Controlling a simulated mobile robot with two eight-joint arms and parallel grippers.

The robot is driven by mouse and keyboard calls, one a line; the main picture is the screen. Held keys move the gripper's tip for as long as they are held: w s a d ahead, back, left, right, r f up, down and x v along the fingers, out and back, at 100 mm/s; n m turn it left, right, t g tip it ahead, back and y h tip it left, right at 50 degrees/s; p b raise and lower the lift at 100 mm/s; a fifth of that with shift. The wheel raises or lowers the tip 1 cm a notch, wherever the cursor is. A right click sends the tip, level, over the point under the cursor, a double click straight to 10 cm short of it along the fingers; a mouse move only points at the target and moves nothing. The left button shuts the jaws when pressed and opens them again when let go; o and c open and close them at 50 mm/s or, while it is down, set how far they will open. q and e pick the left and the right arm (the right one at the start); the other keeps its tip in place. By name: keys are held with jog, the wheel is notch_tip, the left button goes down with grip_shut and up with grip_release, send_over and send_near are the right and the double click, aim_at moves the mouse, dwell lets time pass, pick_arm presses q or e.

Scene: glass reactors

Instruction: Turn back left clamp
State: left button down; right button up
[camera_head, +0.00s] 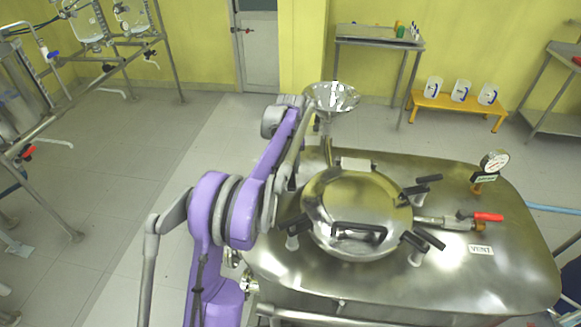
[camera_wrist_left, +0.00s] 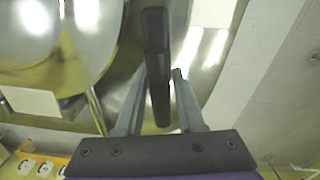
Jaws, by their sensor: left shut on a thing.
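A steel reactor lid (camera_head: 480,262) carries a round domed hatch (camera_head: 355,200) with black-handled clamps around its rim. The back right clamp (camera_head: 428,180), front right clamp (camera_head: 424,240) and front left clamp (camera_head: 294,225) show in the head view. The back left clamp is hidden there behind my purple left arm. In the left wrist view, its dark handle (camera_wrist_left: 157,60) stands upright between the fingers of my left gripper (camera_wrist_left: 160,85), which is shut on it. The left fingertips are hidden in the head view. My right gripper is not in view.
A steel funnel (camera_head: 332,97) stands behind the hatch, near my left arm. A pressure gauge (camera_head: 494,163) and a red-handled valve (camera_head: 487,217) sit on the lid's right side. A steel pipe frame (camera_head: 165,60) stands at the left, with clear floor between.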

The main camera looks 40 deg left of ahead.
aim_at(291, 161)
pick_arm(q)
jog(key=n, duration=1.2)
jog(key=shift+n, duration=0.4)
dwell(0.3)
jog(key=c, duration=0.7)
grip_release()
jog(key=shift+o, duration=0.2)
jog(key=shift+r, duration=0.15)
notch_tip(291, 161, up, 11)
jog(key=shift+f, duration=0.2)
